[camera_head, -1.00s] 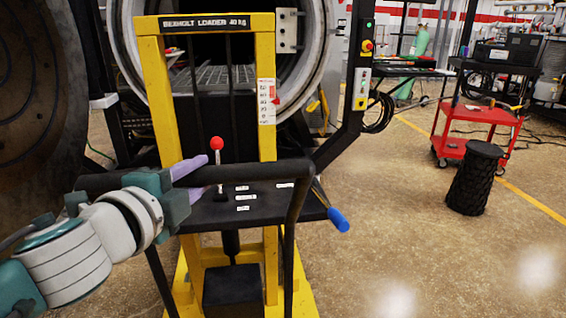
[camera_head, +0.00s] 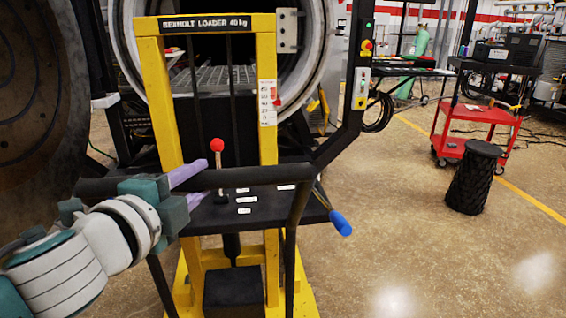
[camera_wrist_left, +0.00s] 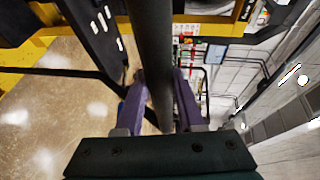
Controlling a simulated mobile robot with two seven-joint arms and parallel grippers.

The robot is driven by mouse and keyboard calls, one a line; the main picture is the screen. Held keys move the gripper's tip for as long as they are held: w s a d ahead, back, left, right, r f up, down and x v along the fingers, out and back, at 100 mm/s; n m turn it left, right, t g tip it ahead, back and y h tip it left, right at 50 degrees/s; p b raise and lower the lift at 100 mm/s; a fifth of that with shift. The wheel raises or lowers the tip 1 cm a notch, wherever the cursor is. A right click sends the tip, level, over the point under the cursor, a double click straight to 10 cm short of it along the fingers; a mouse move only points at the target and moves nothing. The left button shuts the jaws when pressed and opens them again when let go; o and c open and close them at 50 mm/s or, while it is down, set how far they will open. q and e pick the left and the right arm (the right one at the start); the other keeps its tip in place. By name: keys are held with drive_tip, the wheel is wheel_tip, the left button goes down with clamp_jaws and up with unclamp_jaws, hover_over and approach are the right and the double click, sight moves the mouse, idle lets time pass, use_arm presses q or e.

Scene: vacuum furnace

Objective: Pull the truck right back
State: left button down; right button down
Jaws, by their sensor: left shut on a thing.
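The truck is a yellow-framed loader (camera_head: 155,90) with a black push handle (camera_head: 260,175) across its near side. It stands upright in front of the round furnace opening. My left gripper (camera_head: 203,180) comes in from the left and is shut around the left part of the handle bar, with one purple finger above and one below. In the left wrist view the dark bar (camera_wrist_left: 152,40) runs between the two purple fingers of the left gripper (camera_wrist_left: 158,76). A red-knobbed lever (camera_head: 217,146) stands just behind the bar. My right gripper is not in view.
The furnace rim (camera_head: 325,60) is close behind the loader, and a large round door (camera_head: 35,100) stands at left. A blue-gripped lever (camera_head: 340,222) sticks out at right. A black stool (camera_head: 472,180) and red cart (camera_head: 480,115) stand farther right. The floor between is clear.

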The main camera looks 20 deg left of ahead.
use_arm(q)
drive_tip(key=c, duration=0.8)
unclamp_jaws()
drive_tip(key=shift+d, duration=0.15)
drive_tip(key=shift+o, duration=1.4)
drive_tip(key=v, duration=1)
